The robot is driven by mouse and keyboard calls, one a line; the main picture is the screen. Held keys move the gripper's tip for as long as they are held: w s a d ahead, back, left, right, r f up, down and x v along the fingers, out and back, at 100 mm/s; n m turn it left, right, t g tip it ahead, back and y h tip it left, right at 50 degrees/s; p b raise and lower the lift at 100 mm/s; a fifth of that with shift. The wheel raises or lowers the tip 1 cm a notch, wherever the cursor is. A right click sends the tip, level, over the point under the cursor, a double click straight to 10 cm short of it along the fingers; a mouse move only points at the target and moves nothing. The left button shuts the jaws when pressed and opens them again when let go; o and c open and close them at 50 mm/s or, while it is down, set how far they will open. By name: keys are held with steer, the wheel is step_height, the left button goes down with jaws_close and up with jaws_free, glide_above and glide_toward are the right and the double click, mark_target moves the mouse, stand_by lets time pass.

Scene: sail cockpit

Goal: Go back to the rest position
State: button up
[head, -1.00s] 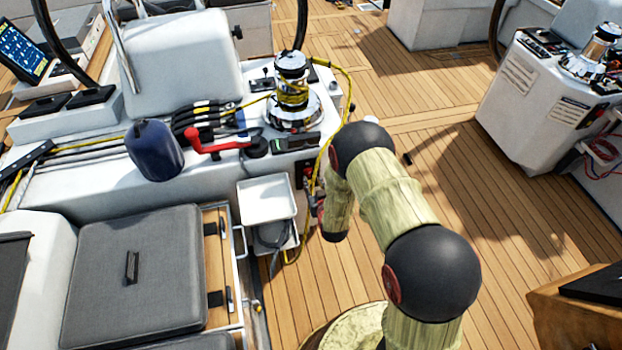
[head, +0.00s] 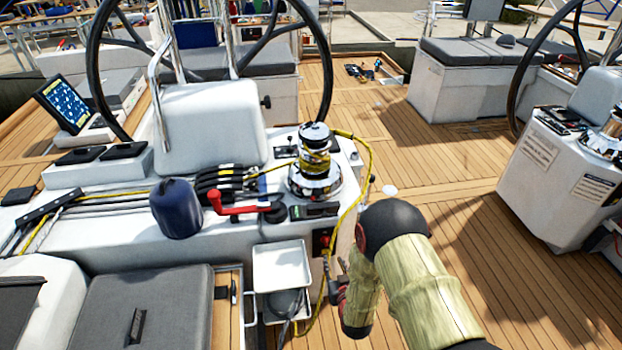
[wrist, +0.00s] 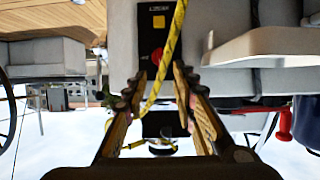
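My gripper (wrist: 158,86) is open in the wrist view, its two fingers apart. A yellow rope (wrist: 170,50) runs through the picture between them; I cannot tell whether it lies between the fingers or beyond them. In the head view my arm reaches forward at the lower right and bends down beside the white console, and the fingers are mostly hidden there. The wrist picture appears upside down, with the wooden deck at its top.
A winch (head: 314,165) with rope stands on the console (head: 110,235), near a red handle (head: 235,209) and a dark blue bag (head: 176,210). A white tray (head: 282,266) juts out left of my arm. Another console (head: 555,165) stands right. Open deck (head: 450,215) lies between.

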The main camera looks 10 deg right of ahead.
steer(key=s+f+g, duration=0.5)
steer(key=s+f, duration=0.3)
steer(key=f, duration=0.1)
steer(key=s+r+g, duration=0.3)
steer(key=s+g, duration=0.1)
steer(key=s, duration=0.2)
steer(key=s+r, duration=0.5)
steer(key=r, duration=1.1)
steer(key=s+r+p, duration=0.1)
steer(key=s+r, duration=0.4)
steer(key=r, duration=1.1)
steer(key=s+r+t+p, duration=0.1)
steer(key=s+r, duration=0.4)
steer(key=r, duration=1)
steer(key=shift+s+d+r, duration=0.2)
steer(key=shift+s+r, duration=0.2)
steer(key=shift+c, duration=0.6)
